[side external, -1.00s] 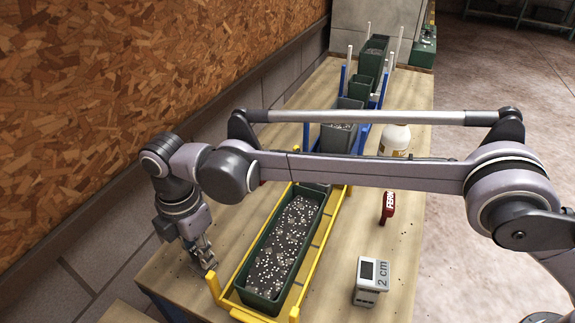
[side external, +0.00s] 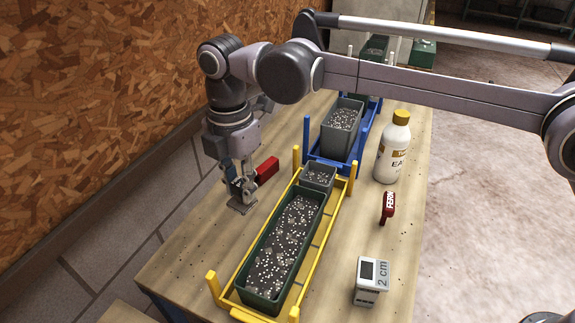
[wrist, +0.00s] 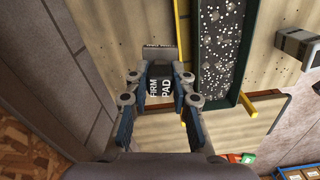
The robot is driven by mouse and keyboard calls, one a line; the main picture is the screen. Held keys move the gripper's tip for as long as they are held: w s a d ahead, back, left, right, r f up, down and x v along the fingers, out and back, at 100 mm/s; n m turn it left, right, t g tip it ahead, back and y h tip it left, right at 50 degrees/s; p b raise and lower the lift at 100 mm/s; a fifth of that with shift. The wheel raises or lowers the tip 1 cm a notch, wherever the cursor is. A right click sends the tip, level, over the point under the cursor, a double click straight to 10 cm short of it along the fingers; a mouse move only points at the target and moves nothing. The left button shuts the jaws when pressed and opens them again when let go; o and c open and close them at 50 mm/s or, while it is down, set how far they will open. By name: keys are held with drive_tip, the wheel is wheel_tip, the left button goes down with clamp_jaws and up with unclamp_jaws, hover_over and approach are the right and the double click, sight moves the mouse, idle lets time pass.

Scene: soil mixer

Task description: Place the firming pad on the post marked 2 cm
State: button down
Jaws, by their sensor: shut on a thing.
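My gripper (side external: 238,185) is shut on the firming pad, above the bench to the left of the yellow rack. In the wrist view, the pad (wrist: 160,88) sits between the fingers with the white letters "FIRM PAD" on its dark body. Its flat grey plate (side external: 243,204) points down; whether it touches the bench I cannot tell. The post marked 2 cm (side external: 369,281) is a pale block with a dark square on top, near the front right of the bench. It also shows in the wrist view (wrist: 297,45) at the upper right. The post stands well apart from the pad.
The yellow rack (side external: 215,290) with a green trough of speckled soil (side external: 290,240) lies between my gripper and the post. A red block (side external: 267,169) is beside my gripper. A red labelled piece (side external: 388,207) and a white bottle (side external: 394,148) stand on the right.

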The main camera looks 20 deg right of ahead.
drive_tip(key=shift+w+d+r, duration=0.1)
drive_tip(key=shift+d+r, duration=0.2)
drive_tip(key=shift+d, duration=0.1)
drive_tip(key=s+d+r+n, duration=0.1)
drive_tip(key=s+d+r, duration=0.25)
drive_tip(key=d, duration=0.35)
drive_tip(key=s+d+r, duration=0.3)
drive_tip(key=d+r, duration=0.2)
drive_tip(key=d, duration=0.1)
drive_tip(key=s+d+r+n, duration=0.1)
drive_tip(key=s+d, duration=1)
drive_tip(key=d, duration=0.2)
hover_over(374, 272)
wheel_tip(374, 272, down, 7)
drive_tip(key=shift+r, duration=0.1)
drive_tip(key=shift+f, duration=2)
drive_tip(key=shift+f, duration=0.15)
drive_tip(key=c, duration=1.1)
unclamp_jaws()
drive_tip(key=shift+c, duration=0.2)
